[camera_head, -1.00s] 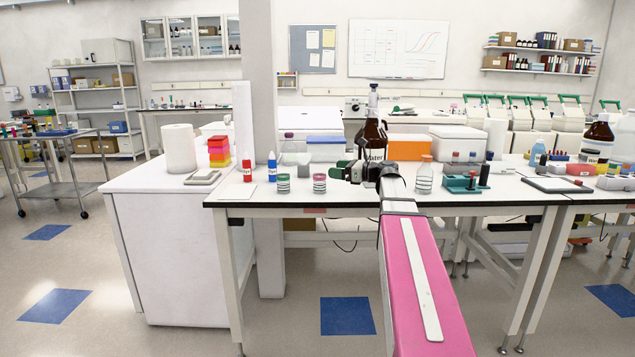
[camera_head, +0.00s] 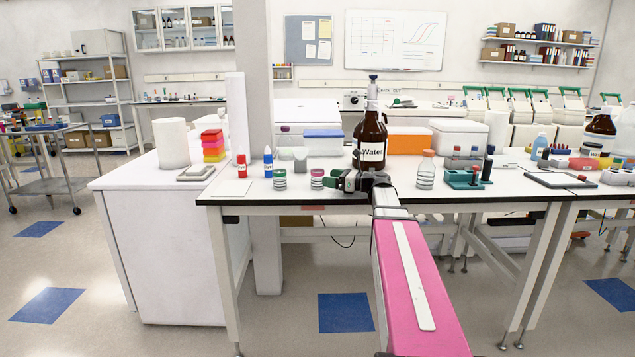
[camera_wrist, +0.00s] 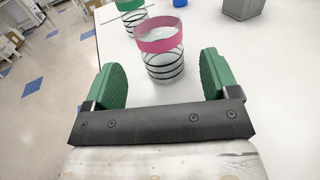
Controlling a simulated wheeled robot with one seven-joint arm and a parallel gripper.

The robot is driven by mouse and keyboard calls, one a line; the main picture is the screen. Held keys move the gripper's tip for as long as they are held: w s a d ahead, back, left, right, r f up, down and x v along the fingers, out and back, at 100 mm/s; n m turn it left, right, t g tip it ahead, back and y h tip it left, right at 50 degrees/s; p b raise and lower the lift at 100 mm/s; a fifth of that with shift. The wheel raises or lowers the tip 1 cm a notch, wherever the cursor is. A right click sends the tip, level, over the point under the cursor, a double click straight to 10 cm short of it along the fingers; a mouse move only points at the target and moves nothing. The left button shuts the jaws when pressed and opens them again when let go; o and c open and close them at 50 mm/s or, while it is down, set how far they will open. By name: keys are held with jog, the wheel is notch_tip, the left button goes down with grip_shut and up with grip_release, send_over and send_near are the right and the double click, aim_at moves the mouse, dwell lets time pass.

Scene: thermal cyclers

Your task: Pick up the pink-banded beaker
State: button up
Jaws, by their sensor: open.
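The pink-banded beaker (camera_head: 317,179) stands upright on the white table near its front edge. It is a clear glass beaker with dark rings and a pink band at the rim, also in the wrist view (camera_wrist: 161,50). My gripper (camera_head: 338,181) is right of the beaker, low over the table. In the wrist view my gripper (camera_wrist: 165,75) is open, with the beaker ahead of and partly between its green fingers, apparently touching neither. A green-banded beaker (camera_head: 280,179) stands just left of it; it also shows behind in the wrist view (camera_wrist: 134,17).
A brown Water bottle (camera_head: 371,140) stands behind my gripper. A clear bottle (camera_head: 426,170) is to the right. Red (camera_head: 242,166) and blue (camera_head: 268,162) dye bottles stand left of the beakers. The table's front edge (camera_head: 240,201) is close.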

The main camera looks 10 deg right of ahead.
aim_at(316, 176)
jog(key=shift+x, duration=3.2)
jog(key=shift+c, duration=0.3)
jog(key=c, duration=1)
